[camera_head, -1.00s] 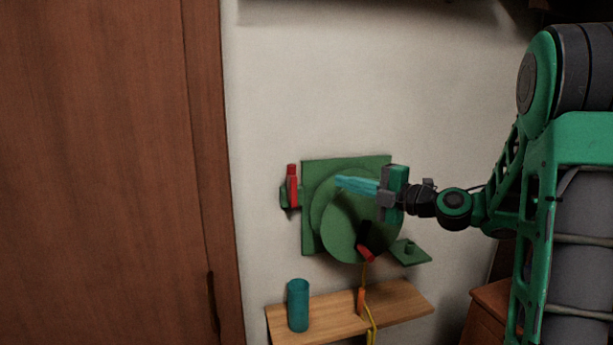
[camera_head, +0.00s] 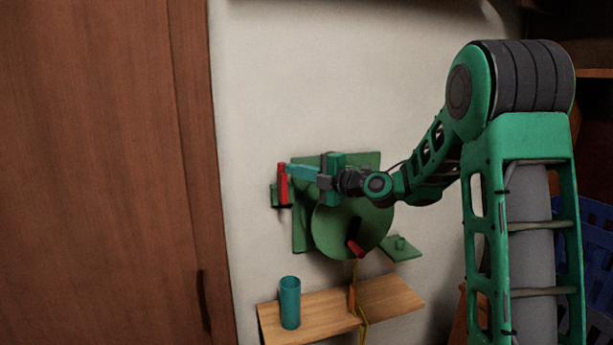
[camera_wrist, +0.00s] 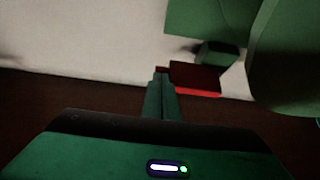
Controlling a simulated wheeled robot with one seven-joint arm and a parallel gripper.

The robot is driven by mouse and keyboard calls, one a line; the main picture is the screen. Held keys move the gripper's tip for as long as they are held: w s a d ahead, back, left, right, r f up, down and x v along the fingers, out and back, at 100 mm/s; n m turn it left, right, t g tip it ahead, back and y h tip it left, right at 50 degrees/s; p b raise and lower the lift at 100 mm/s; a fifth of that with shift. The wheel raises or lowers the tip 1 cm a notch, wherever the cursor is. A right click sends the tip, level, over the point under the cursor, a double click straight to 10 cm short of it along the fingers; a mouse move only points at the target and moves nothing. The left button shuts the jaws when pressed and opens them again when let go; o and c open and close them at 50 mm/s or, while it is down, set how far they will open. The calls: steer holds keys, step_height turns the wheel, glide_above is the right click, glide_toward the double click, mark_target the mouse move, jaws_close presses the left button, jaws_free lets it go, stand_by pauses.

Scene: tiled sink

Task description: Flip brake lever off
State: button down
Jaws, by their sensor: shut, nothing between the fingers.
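The brake lever appears to be the red upright lever (camera_head: 283,188) on a small green bracket at the left side of the green wall device (camera_head: 368,160). My gripper (camera_head: 289,168) has its teal fingers shut with nothing between them. The fingertips are at the upper part of the lever in the head view. In the wrist view, the fingers (camera_wrist: 161,94) lie right beside the red lever (camera_wrist: 197,78); whether they touch it I cannot tell. The lever stands upright in the head view.
A green disc (camera_head: 335,232) with a red-and-black handle (camera_head: 355,247) sits below my gripper. A wooden shelf (camera_head: 390,297) with a teal cup (camera_head: 290,302) is beneath. A brown door (camera_head: 90,170) stands left. A yellow cord hangs below the disc.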

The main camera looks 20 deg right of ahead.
steer(key=shift+w+a, duration=0.2)
steer(key=shift+w, duration=0.05)
